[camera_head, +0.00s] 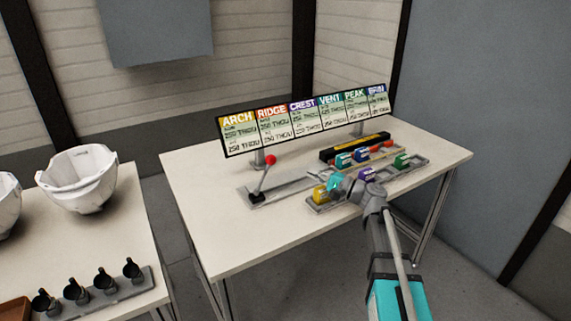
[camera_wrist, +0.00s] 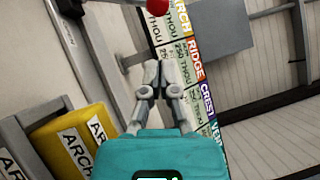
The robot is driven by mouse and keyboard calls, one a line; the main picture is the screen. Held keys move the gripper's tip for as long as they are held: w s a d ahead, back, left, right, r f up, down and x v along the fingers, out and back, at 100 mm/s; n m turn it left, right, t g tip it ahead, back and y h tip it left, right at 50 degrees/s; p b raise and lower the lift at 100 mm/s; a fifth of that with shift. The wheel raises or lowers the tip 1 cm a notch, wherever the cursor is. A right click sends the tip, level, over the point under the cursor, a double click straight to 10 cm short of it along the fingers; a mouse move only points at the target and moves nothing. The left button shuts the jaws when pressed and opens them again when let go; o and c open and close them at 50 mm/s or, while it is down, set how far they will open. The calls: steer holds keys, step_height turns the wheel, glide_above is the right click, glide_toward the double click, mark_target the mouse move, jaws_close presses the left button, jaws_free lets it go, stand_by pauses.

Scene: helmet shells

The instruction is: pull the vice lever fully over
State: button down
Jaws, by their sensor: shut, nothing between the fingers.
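The vice lever (camera_head: 264,177) is a thin grey rod with a red ball knob (camera_head: 270,160), standing up, slightly tilted right, from a dark pivot at the left end of a grey metal vice base (camera_head: 285,188). In the wrist view the red knob (camera_wrist: 157,6) shows at the top edge, with part of the rod beside it. My gripper (camera_wrist: 160,68) has its grey fingers together with nothing between them. In the head view my gripper (camera_head: 320,176) is to the right of the lever, apart from it. The wrist view shows a gap between fingertips and knob.
A yellow ARCH block (camera_wrist: 82,135) lies close to my gripper at left in the wrist view. A tray (camera_head: 416,167) with several coloured blocks is at right. A label board (camera_head: 305,122) stands behind. The front left of the table (camera_head: 215,235) is clear.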

mark_target(265, 174)
steer(key=shift+a, duration=0.1)
stand_by(0.4)
steer(key=p+x, duration=0.1)
steer(key=x, duration=0.8)
steer(key=shift+w+a+p, duration=0.2)
steer(key=shift+a+p, duration=0.15)
steer(key=shift+d+r+p, duration=0.1)
steer(key=shift+r+p, duration=0.15)
steer(key=shift+p, duration=0.1)
